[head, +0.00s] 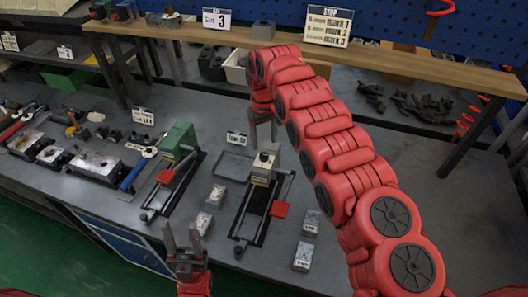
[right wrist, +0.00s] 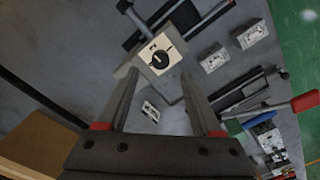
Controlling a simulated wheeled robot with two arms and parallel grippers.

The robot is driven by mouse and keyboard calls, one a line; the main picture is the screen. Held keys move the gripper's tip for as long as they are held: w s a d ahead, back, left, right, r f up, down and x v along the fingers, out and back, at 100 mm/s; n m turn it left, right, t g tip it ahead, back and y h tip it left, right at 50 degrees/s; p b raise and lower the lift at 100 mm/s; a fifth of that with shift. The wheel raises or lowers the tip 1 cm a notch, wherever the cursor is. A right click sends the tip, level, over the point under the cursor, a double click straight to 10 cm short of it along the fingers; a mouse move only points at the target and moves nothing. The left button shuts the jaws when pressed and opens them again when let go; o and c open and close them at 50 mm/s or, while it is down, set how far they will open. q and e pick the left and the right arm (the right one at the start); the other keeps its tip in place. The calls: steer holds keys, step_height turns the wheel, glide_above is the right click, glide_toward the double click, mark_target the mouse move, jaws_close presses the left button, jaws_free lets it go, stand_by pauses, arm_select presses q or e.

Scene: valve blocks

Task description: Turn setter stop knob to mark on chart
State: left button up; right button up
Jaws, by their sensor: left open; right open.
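The setter (head: 265,162) is a grey upright block on a black base on the bench. In the right wrist view, its stop knob (right wrist: 160,58) is a round black dial on a white plate with small dark marks; the exact pointer reading is too small to tell. My right gripper (head: 263,128) is open above the setter, its fingers apart and empty; in the wrist view they point towards the knob's plate without holding it. The chart (head: 328,26), headed STOP with several lines, stands on the shelf. My left gripper (head: 183,242) is open and empty at the bench's front edge.
A green-headed device (head: 180,140) stands left of the setter. Small metal blocks (head: 217,195) lie around the setter, two at its right. My right arm covers much of the bench's middle right.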

mark_target(264, 154)
step_height(264, 154, down, 4)
steer(key=shift+s+a+f+p, duration=0.15)
steer(key=shift+f+p, duration=0.1)
steer(key=shift+p, duration=0.15)
steer(key=shift+f, duration=0.65)
jaws_close()
